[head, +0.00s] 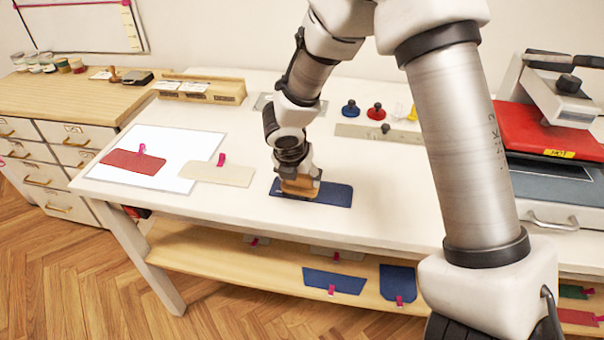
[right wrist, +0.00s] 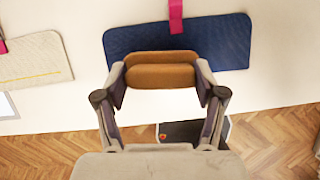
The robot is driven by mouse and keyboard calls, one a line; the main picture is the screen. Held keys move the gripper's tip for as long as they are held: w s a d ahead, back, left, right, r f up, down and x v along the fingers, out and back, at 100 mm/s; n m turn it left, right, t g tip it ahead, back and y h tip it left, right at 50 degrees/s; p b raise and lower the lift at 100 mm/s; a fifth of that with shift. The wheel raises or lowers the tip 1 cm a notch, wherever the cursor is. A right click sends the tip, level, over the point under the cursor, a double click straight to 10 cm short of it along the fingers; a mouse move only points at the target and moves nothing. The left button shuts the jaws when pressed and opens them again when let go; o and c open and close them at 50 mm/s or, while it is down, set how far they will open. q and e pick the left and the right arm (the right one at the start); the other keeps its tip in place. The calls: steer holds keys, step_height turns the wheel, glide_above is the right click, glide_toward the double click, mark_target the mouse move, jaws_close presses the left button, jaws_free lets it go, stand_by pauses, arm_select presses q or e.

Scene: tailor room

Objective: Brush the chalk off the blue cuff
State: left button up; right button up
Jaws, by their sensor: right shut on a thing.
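The blue cuff (head: 333,194) lies flat on the white table, near its front edge. In the right wrist view the blue cuff (right wrist: 226,42) shows a pink tag (right wrist: 176,14) at its far edge. My right gripper (head: 299,182) is shut on a brown wooden brush (right wrist: 160,72) and holds it over the cuff's left part in the head view. The brush hides part of the cuff, and I see no chalk on the part that shows. I cannot tell whether the bristles touch the cloth. My left gripper is not in view.
A cream piece (head: 217,174) lies left of the blue cuff, and a red piece (head: 133,162) lies on a white sheet (head: 168,143). A red press (head: 550,130) stands at the right. Several more pieces lie on the lower shelf (head: 222,256). The table between cuff and press is clear.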

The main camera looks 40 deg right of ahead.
mark_target(284, 184)
steer(key=shift+w+a+r, duration=0.15)
steer(key=shift+w+a, duration=0.1)
steer(key=shift+w, duration=0.05)
steer(key=shift+w+a+f, duration=0.15)
steer(key=shift+a+f, duration=0.05)
steer(key=shift+w+a+r+p, duration=0.15)
steer(key=shift+r+p, duration=0.1)
steer(key=shift+p, duration=0.4)
steer(key=shift+w+a+p, duration=0.15)
steer(key=shift+w+p, duration=0.1)
steer(key=shift+p, duration=0.05)
steer(key=shift+w+a, duration=0.15)
steer(key=shift+w, duration=0.05)
steer(key=shift+f, duration=0.15)
steer(key=shift+w+a+p, duration=0.15)
steer(key=shift+p, duration=0.2)
steer(key=shift+w+a+p, duration=0.15)
steer(key=shift+w+p, duration=0.05)
steer(key=shift+p, duration=0.1)
steer(key=shift+w+a, duration=0.2)
step_height(284, 184, up, 7)
steer(key=p, duration=0.6)
steer(key=shift+p, duration=0.4)
